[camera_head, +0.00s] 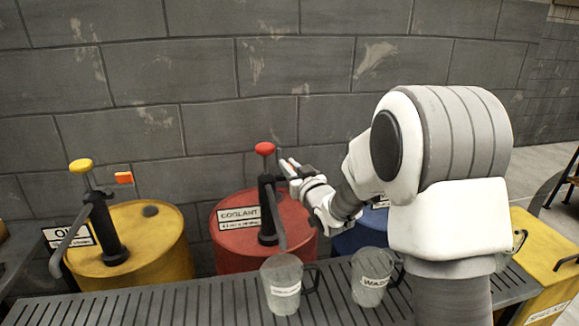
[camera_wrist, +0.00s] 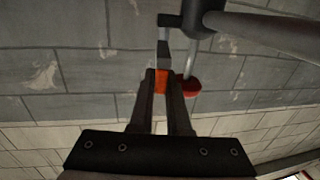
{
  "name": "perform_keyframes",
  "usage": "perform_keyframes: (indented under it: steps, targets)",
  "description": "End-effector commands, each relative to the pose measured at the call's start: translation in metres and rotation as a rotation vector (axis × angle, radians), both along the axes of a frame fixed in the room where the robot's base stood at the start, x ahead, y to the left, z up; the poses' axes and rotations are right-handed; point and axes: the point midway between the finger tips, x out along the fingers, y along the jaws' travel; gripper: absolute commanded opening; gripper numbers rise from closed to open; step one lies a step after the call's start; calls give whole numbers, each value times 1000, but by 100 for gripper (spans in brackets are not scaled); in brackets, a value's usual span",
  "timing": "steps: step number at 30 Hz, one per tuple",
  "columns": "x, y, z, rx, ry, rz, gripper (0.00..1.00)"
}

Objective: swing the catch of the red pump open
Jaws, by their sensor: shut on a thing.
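The red pump (camera_head: 267,205) stands on the red drum labelled COOLANT (camera_head: 228,250), with a red knob (camera_head: 265,148) on top. My gripper (camera_head: 288,168) is just right of the pump's upper part. In the wrist view my gripper (camera_wrist: 160,82) is shut on the orange end of the catch (camera_wrist: 161,77), with one finger on each side. A dark arm joins the catch to the pump body (camera_wrist: 201,12). The red knob (camera_wrist: 192,87) is close beside the right finger. In the head view my gripper hides most of the catch.
A yellow drum (camera_head: 140,240) with a yellow-knobbed pump and orange catch (camera_head: 124,178) stands left. A blue drum (camera_head: 352,240) is partly behind my arm. Two mugs (camera_head: 283,275) (camera_head: 366,290) stand on the slatted shelf (camera_head: 190,305) in front. A grey block wall is behind.

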Motion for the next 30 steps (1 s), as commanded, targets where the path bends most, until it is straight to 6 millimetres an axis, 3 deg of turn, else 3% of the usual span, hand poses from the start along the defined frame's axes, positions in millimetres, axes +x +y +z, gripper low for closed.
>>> perform_keyframes:
  steps: [28,29,30]
  targets:
    - [4,-6,0,1,1,150,0]
    - [4,-6,0,1,1,150,18]
    - [4,-6,0,1,1,150,26]
